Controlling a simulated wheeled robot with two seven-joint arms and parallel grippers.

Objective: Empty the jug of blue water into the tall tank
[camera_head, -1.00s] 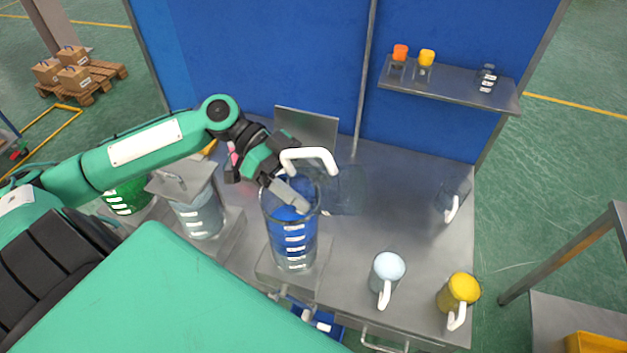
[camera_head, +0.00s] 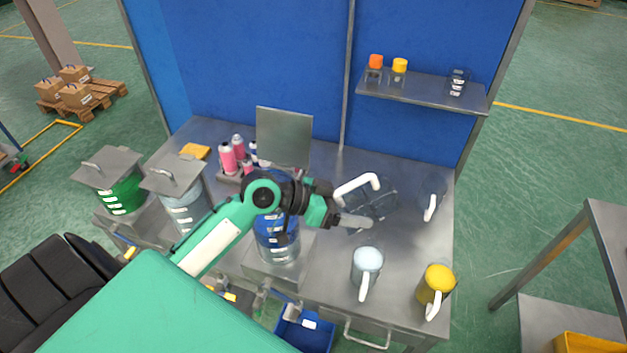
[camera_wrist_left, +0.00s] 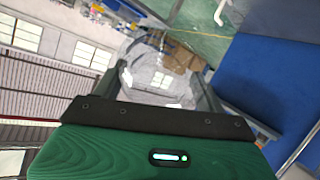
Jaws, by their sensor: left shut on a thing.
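My left gripper (camera_head: 347,212) is shut on the clear jug (camera_head: 376,203), which has a white handle (camera_head: 357,187). The jug is tilted and held to the right of the tall tank; no blue shows in it. The wrist view shows the clear jug (camera_wrist_left: 160,78) between the fingers. The tall tank (camera_head: 277,248) stands on a metal stand and holds blue water. My arm hides its upper part and rim. My right gripper is not in view.
A light blue jug (camera_head: 367,265), a yellow jug (camera_head: 436,284) and a clear jug (camera_head: 431,196) stand on the right of the metal bench. A grey-lidded tank (camera_head: 183,205) and a green tank (camera_head: 120,190) stand left. A flat metal panel (camera_head: 284,137) rises behind.

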